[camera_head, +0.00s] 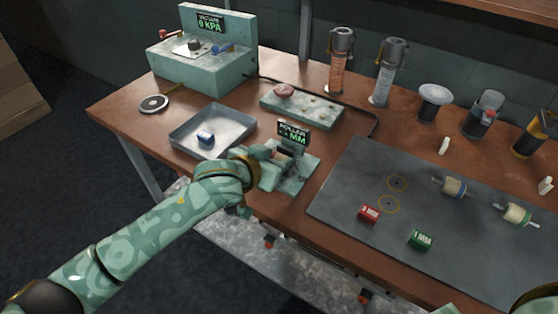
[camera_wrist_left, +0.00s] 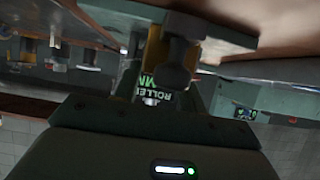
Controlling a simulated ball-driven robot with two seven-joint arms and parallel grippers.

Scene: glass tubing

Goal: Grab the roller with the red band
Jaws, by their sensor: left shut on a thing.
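My left gripper (camera_head: 273,164) reaches in from the left to the small green stand with the "ROLLER" display (camera_head: 293,135). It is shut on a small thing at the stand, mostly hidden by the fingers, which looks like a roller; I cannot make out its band. In the left wrist view a dark round-ended part (camera_wrist_left: 172,75) shows in front of the display. On the grey mat (camera_head: 340,205) lie a cream roller with a bluish band (camera_head: 453,187) and a cream roller with a greenish band (camera_head: 517,214). No red band is clearly visible.
A red block (camera_head: 369,214) and a green block (camera_head: 421,239) sit on the mat. Tall cylinders (camera_head: 341,62) and jars (camera_head: 434,102) line the back.

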